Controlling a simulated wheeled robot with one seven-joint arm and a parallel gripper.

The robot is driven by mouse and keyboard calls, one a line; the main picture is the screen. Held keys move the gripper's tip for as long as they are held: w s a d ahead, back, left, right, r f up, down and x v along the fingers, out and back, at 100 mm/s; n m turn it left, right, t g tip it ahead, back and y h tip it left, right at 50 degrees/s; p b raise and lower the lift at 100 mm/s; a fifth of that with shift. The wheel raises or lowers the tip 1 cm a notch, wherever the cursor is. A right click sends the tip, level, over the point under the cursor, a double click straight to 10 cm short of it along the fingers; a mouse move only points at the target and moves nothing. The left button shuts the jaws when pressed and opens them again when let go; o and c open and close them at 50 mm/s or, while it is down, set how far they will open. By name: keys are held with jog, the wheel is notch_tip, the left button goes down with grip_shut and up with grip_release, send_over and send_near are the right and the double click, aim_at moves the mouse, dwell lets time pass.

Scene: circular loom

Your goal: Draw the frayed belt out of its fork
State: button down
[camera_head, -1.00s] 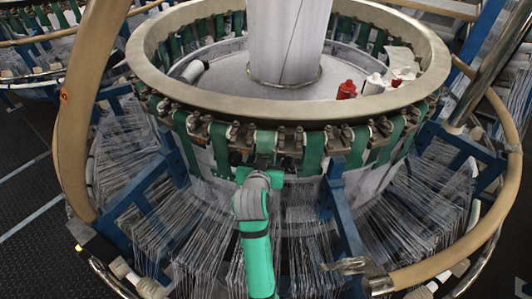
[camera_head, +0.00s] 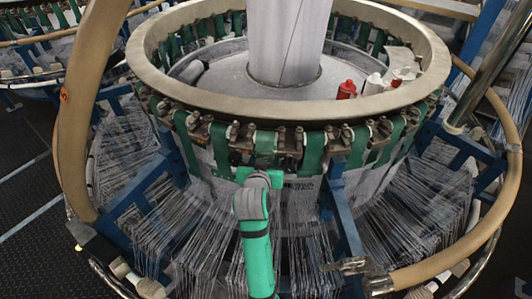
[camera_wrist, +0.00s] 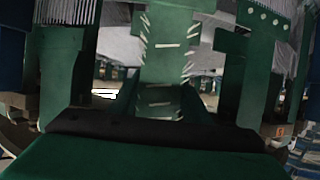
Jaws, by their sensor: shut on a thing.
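The frayed belt (camera_wrist: 166,45) is a green strap with pale torn threads along both edges and white slits across it. It hangs upright in the middle of the wrist view. My gripper (camera_wrist: 160,102) is shut on its lower part, with the fingers close at either side. In the head view, my gripper (camera_head: 262,172) is at the front of the loom, just below the ring, where a green belt (camera_head: 265,143) shows above it. My wrist hides the grasp there. The fork holding the belt cannot be made out clearly.
Other green belts (camera_head: 314,152) hang close on either side under the pale ring (camera_head: 290,112). A blue frame post (camera_head: 343,215) stands right of my arm. Fine threads fan out below. A red bottle (camera_head: 346,90) stands inside the ring.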

jog(key=shift+s, duration=0.5)
jog(key=shift+s+a+r, duration=0.1)
jog(key=shift+s+a, duration=0.1)
jog(key=shift+s, duration=1.1)
jog(key=shift+s+a+r, duration=0.1)
jog(key=shift+s+a, duration=0.1)
jog(key=shift+s, duration=1.05)
